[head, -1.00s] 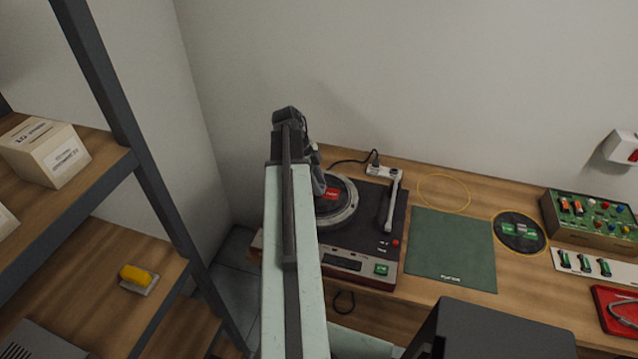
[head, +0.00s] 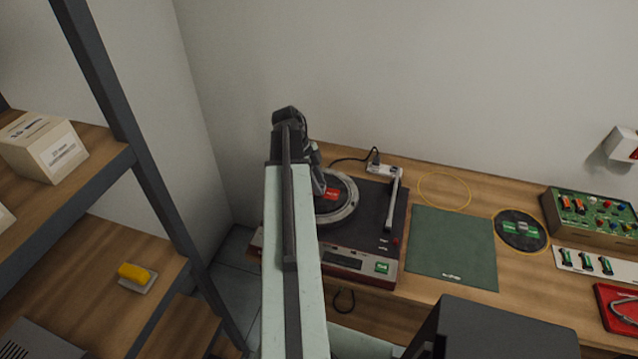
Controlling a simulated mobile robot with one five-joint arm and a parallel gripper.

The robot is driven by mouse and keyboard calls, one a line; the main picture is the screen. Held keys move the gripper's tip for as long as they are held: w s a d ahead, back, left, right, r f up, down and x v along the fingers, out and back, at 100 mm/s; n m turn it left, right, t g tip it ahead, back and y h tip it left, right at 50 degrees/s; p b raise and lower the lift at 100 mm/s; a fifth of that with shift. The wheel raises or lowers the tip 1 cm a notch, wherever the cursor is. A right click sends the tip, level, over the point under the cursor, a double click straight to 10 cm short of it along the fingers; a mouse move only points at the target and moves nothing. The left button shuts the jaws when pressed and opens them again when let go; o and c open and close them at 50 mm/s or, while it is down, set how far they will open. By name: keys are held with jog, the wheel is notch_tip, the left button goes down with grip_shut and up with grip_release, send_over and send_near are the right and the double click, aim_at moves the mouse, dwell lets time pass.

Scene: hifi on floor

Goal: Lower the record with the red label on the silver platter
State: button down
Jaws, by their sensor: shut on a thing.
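The record with the red label (head: 340,192) is at the silver platter (head: 350,212) of the turntable, dark disc with the platter's silver rim showing around its right and front. My gripper (head: 319,188) is at the record's left side, shut on it. My arm hides the record's left part and most of the fingers. I cannot tell whether the record touches the platter or is just above it. The tonearm (head: 392,200) is at the right of the turntable deck (head: 372,235), clear of the platter.
A green mat (head: 452,248) lies right of the turntable. Beyond it a record with a green label (head: 521,230) lies in a yellow ring. An empty yellow ring (head: 444,190) is behind the mat. A control box (head: 592,215) stands far right; shelves (head: 150,170) stand left.

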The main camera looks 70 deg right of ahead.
jog(key=c, duration=1)
grip_release()
jog(key=p+v, duration=0.7)
jog(key=v, duration=0.1)
jog(key=shift+s, duration=0.1)
notch_tip(320, 180, up, 6)
jog(key=p, duration=0.6)
jog(key=shift+f, duration=0.1)
